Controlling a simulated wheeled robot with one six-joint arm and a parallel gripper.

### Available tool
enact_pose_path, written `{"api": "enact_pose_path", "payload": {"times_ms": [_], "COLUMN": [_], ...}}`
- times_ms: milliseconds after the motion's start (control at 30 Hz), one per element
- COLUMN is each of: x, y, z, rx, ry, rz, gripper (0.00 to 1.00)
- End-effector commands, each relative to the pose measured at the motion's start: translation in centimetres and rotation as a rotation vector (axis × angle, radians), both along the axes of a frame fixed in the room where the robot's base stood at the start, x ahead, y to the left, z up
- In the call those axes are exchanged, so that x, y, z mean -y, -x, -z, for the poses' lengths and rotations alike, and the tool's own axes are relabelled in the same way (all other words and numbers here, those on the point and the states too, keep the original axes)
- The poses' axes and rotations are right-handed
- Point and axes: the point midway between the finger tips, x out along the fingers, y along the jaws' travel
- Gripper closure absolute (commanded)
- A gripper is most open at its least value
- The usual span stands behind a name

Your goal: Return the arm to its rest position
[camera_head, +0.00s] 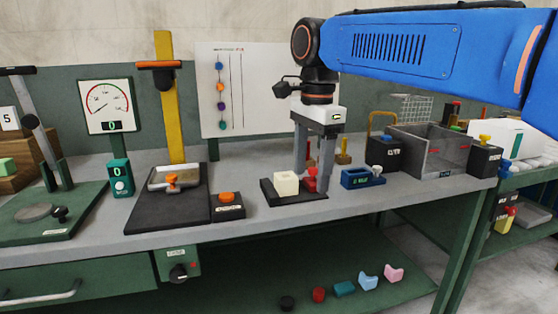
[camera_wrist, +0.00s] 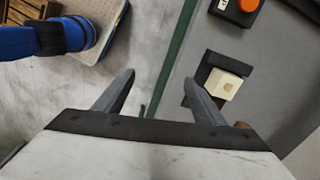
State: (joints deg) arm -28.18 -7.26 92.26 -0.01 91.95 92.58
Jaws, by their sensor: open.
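My gripper (camera_head: 314,160) hangs from my blue arm over the workbench, with its fingers pointing down. The fingers are apart and nothing is between them. In the wrist view my gripper (camera_wrist: 165,85) is also open and empty. A cream block (camera_head: 286,184) sits on a black base (camera_head: 306,196) just left of and below the fingertips in the head view. The cream block also shows in the wrist view (camera_wrist: 224,85), close to the right finger. A red piece (camera_head: 310,180) beside the block is partly hidden by a finger.
A yellow-column press (camera_head: 166,100) and an orange button box (camera_head: 227,204) stand left of my gripper. A dial gauge (camera_head: 106,106) is further left. A blue box (camera_head: 362,178) and a grey open bin (camera_head: 432,150) stand right. Several coloured pieces lie on the lower shelf (camera_head: 250,285).

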Motion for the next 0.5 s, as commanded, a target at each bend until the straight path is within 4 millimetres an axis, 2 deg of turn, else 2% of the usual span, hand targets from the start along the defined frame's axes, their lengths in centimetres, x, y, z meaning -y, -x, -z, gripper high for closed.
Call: {"api": "enact_pose_path", "payload": {"times_ms": [267,500], "x": [5.7,12.0], "y": [2.6,6.9], "z": [2.9,7.9], "rx": [0.068,0.162], "ry": [-0.006,0.023], "rz": [-0.187,-0.445], "gripper": [0.36,0.36]}}
